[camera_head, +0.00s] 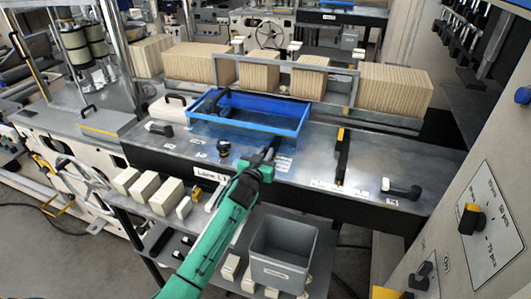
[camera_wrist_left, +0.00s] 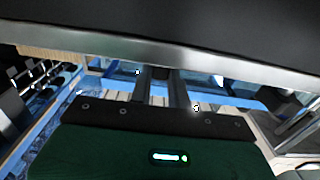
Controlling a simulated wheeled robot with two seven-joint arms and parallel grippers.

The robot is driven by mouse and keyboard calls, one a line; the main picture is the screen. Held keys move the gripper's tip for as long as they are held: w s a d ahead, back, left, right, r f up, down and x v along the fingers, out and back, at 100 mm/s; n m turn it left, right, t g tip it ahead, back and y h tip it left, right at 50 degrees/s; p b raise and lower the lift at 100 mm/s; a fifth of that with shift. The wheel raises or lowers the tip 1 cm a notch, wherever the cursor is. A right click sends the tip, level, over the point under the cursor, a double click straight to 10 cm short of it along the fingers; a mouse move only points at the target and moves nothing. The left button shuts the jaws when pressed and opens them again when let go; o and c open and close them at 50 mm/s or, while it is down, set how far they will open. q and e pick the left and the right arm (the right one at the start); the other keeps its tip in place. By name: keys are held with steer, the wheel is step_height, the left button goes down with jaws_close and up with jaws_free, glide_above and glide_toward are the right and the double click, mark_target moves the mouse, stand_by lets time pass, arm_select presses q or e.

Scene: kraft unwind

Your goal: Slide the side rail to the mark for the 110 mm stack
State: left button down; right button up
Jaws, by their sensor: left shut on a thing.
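A dark bar with a yellow end, which looks like the side rail (camera_head: 342,155), lies across the metal table to the right of the blue tray. Small white labels (camera_head: 325,186) sit at its front end; their print is too small to read. My left gripper (camera_head: 271,148) is at the front right corner of the blue tray (camera_head: 262,122), clearly left of that bar and apart from it. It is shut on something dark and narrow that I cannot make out. In the left wrist view the dark fingers (camera_wrist_left: 162,85) point away below a large dark, metal-edged surface. My right gripper is not in view.
Stacks of brown board (camera_head: 395,88) stand along the back. A black handle (camera_head: 401,189) lies at the table's front right. A grey bin (camera_head: 284,250) and pale blocks (camera_head: 144,188) are below the front edge. The metal top right of the bar is mostly clear.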

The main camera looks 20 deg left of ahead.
arm_select(q)
steer(key=shift+s, duration=0.8)
steer(key=c, duration=1.3)
jaws_free()
steer(key=shift+w, duration=0.15)
